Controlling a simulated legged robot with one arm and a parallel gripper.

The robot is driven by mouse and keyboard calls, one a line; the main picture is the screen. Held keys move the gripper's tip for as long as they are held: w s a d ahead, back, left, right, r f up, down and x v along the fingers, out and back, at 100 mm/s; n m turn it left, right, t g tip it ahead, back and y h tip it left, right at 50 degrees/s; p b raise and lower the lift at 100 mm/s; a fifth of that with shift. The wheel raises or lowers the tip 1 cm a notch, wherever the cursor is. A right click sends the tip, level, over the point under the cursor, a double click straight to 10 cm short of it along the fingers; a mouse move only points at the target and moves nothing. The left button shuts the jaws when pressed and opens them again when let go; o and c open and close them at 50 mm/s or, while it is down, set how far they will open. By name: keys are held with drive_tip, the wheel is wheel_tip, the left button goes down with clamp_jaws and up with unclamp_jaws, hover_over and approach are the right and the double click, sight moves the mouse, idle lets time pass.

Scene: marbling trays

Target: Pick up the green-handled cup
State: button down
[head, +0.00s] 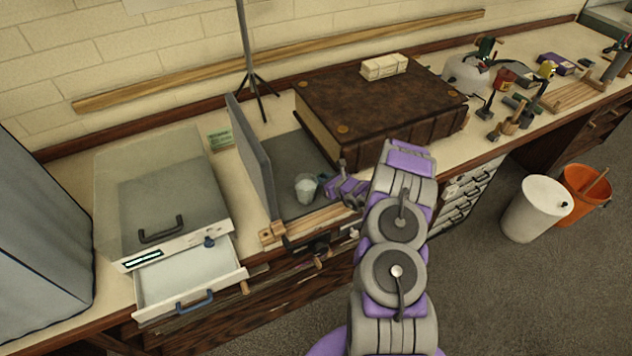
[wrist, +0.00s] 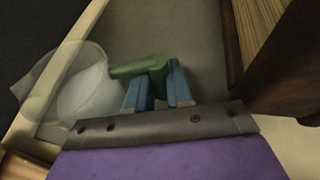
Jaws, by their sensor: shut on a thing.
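The green-handled cup is a small whitish, partly clear cup (head: 306,187) on the grey tray (head: 302,148) on the workbench in the head view. In the wrist view the cup (wrist: 88,85) lies to the left, with its green handle (wrist: 140,66) pointing right. My gripper (head: 334,187) reaches the cup from the right in the head view. Its blue fingers (wrist: 158,88) are shut on the green handle in the wrist view. I cannot tell whether the cup is touching the tray floor.
A grey upright panel (head: 251,155) stands just left of the cup. A large brown book (head: 380,103) lies behind and to the right. A white-fronted machine (head: 165,205) with an open drawer (head: 188,278) is at the left. A wooden strip (head: 318,222) edges the front.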

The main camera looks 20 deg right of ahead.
sight(322, 172)
drive_tip(key=shift+r, duration=0.15)
drive_tip(key=shift+r+p, duration=0.4)
drive_tip(key=shift+r, duration=1.15)
drive_tip(key=shift+s+r, duration=0.1)
drive_tip(key=shift+s, duration=0.1)
drive_tip(key=s+a, duration=0.1)
drive_tip(key=s, duration=0.2)
drive_tip(key=s+a+p, duration=0.1)
drive_tip(key=s, duration=0.3)
drive_tip(key=s+a+r+p, duration=0.1)
drive_tip(key=s+a, duration=0.1)
drive_tip(key=s, duration=0.2)
drive_tip(key=shift+s, duration=0.15)
drive_tip(key=shift+s+a+r+p, duration=0.1)
drive_tip(key=shift+s+a, duration=0.1)
drive_tip(key=shift+s, duration=0.3)
drive_tip(key=shift+s+a+r+p, duration=0.15)
drive_tip(key=shift+s+a, duration=0.1)
drive_tip(key=shift+s, duration=0.3)
drive_tip(key=shift+s+a+f+p, duration=0.1)
drive_tip(key=shift+s+a, duration=0.1)
drive_tip(key=shift+s, duration=0.3)
drive_tip(key=shift+r, duration=0.1)
